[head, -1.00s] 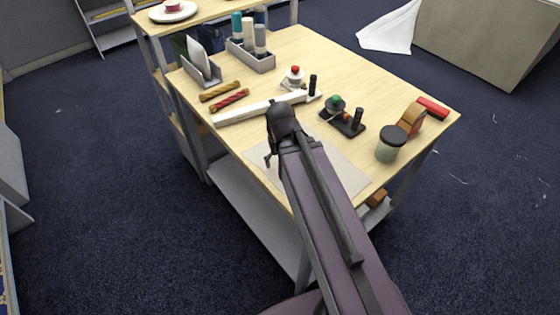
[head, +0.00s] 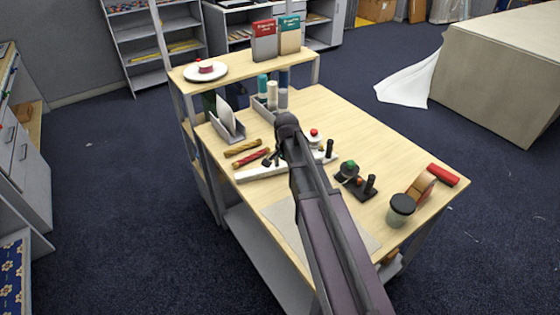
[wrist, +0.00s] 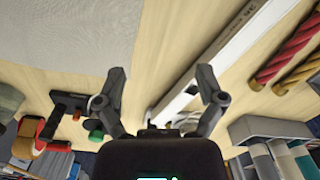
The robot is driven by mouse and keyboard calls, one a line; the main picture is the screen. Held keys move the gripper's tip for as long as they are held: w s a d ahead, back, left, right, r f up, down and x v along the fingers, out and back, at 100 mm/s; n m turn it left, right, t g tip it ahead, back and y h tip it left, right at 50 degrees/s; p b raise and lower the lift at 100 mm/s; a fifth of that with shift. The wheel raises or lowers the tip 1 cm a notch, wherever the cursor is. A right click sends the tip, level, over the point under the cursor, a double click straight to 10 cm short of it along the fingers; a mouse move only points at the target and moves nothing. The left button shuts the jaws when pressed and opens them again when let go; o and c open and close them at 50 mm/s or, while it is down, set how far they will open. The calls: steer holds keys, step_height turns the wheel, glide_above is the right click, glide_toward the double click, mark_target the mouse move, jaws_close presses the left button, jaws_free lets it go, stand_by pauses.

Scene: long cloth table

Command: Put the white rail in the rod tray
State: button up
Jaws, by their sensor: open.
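The white rail (head: 255,174) lies flat on the wooden table, partly hidden by my arm. In the wrist view the rail (wrist: 230,48) runs diagonally, passing behind my right finger. My gripper (wrist: 160,74) is open and empty, with its fingers apart above the table. In the head view it hangs near the middle of the rail, mostly hidden by its own wrist. A grey tray (head: 261,112) with several upright cylinders stands behind; it also shows in the wrist view (wrist: 262,126). I cannot tell whether it is the rod tray.
A gold twisted rod (head: 243,147) and a red one (head: 251,158) lie beside the rail. A grey letter rack (head: 230,132) stands behind them. A black stand (head: 358,184), a lidded jar (head: 400,211) and a tape-like roll (head: 421,187) are at right. The table's back right is clear.

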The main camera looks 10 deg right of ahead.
steer(key=w+r+m+p, duration=0.5)
steer(key=w+r+m, duration=0.1)
steer(key=w, duration=0.4)
steer(key=shift+w+m, duration=0.15)
steer(key=shift+m, duration=0.25)
steer(key=shift+f, duration=0.15)
steer(key=b, duration=0.9)
glide_above(280, 168)
steer(key=w, duration=0.2)
step_height(280, 168, down, 8)
steer(key=shift+s+d+f, duration=0.1)
steer(key=shift+f, duration=0.05)
steer(key=shift+f, duration=0.15)
steer(key=shift+s+f+b, duration=0.1)
steer(key=shift+f+b, duration=2.35)
steer(key=shift+b, duration=0.05)
jaws_close()
